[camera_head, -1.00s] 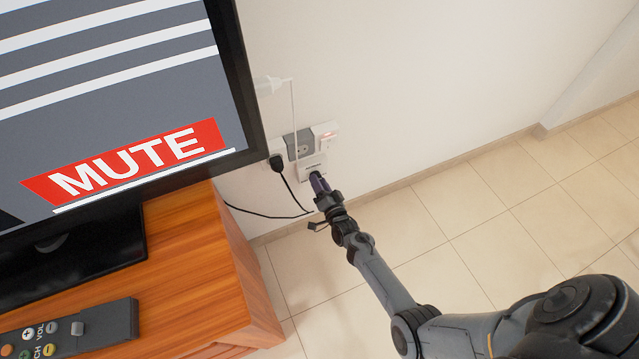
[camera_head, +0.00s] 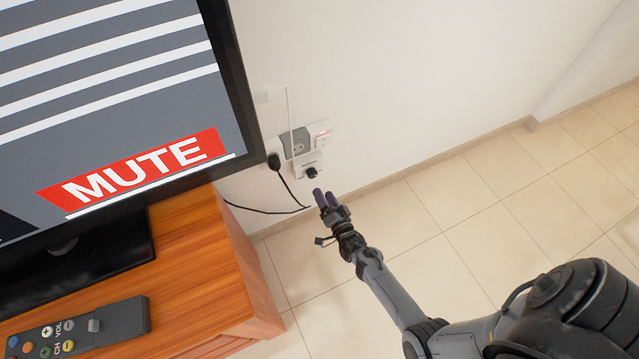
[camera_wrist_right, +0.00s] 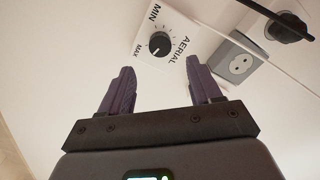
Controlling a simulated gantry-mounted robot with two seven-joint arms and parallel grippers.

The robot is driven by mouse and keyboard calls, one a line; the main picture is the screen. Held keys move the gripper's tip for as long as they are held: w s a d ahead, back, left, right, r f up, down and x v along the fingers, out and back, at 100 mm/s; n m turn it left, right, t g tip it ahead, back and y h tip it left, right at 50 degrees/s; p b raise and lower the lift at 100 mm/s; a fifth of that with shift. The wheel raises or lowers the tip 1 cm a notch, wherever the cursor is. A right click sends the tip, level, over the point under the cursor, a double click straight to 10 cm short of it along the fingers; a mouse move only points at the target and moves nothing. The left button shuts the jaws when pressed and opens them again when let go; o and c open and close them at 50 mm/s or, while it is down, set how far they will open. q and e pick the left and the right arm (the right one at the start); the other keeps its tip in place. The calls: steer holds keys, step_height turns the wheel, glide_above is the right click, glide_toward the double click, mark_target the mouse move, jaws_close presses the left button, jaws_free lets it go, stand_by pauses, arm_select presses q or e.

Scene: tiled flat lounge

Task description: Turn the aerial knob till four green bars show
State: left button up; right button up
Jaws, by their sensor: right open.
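The aerial knob (camera_head: 311,172) is a small black dial on a white wall plate. In the right wrist view the knob (camera_wrist_right: 160,44) sits on a plate (camera_wrist_right: 183,58) lettered AERIAL, MIN and MAX. My right gripper (camera_head: 325,194) is open and empty, a little below the knob and apart from it. In the right wrist view its purple fingers (camera_wrist_right: 158,84) stand spread, with the knob beyond the gap between them. The television (camera_head: 120,100) shows white stripes on grey and a red MUTE banner. No green bars are in view. My left gripper is not in view.
A grey socket (camera_head: 295,143) and a black plug (camera_head: 274,161) with its cable are close beside the knob plate. A white cable (camera_head: 289,110) hangs above. The wooden cabinet (camera_head: 215,270) with a remote (camera_head: 88,327) stands left. The tiled floor at right is clear.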

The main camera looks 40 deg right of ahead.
steer(key=shift+p+v, duration=0.45)
steer(key=shift+v, duration=1.2)
